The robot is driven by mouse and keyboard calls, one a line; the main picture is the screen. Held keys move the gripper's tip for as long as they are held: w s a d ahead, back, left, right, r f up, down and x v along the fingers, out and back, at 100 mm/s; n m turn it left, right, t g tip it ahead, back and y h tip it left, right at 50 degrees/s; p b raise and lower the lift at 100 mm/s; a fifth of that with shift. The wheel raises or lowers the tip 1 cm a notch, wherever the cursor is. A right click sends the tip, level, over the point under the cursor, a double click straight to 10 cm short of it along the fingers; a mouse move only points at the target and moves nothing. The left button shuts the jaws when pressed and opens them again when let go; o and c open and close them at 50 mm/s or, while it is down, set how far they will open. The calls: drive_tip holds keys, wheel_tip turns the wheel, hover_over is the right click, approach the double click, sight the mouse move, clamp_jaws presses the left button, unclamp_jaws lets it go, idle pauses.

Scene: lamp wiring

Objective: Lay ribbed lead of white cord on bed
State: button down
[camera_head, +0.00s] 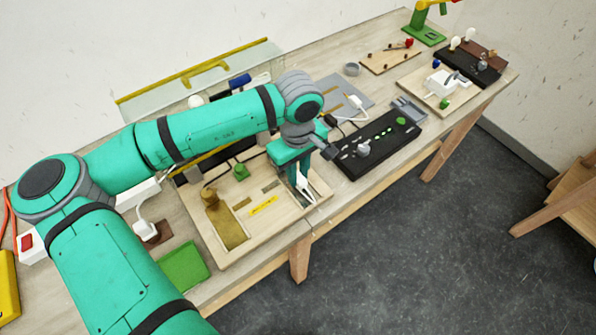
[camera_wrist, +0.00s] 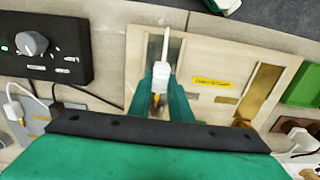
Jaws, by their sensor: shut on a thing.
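My gripper (camera_wrist: 160,100) is shut on the white ribbed lead (camera_wrist: 163,70) in the wrist view. The lead's thin white tip points away from me, toward the board's edge. In the head view my gripper (camera_head: 302,180) is at the right end of a light wooden board (camera_head: 225,252). The board also shows in the wrist view (camera_wrist: 137,52), with a grey strip (camera_wrist: 176,47) behind the lead, probably the bed. I cannot tell whether the lead touches the strip. My fingers hide part of the lead and strip.
A yellow label (camera_wrist: 212,82) and a brass plate (camera_wrist: 262,88) are on the board. A black control panel (camera_head: 375,148) with a knob stands right of it in the head view. A green pad (camera_head: 183,266) lies left. The floor in front is clear.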

drive_tip(key=shift+f, duration=0.2)
drive_tip(key=shift+f, duration=0.4)
drive_tip(key=shift+f, duration=0.6)
idle(1.0)
drive_tip(key=c, duration=1.5)
unclamp_jaws()
drive_tip(key=shift+c, duration=0.2)
drive_tip(key=shift+r, duration=0.1)
wheel_tip(320, 180, up, 11)
drive_tip(key=shift+f, duration=0.2)
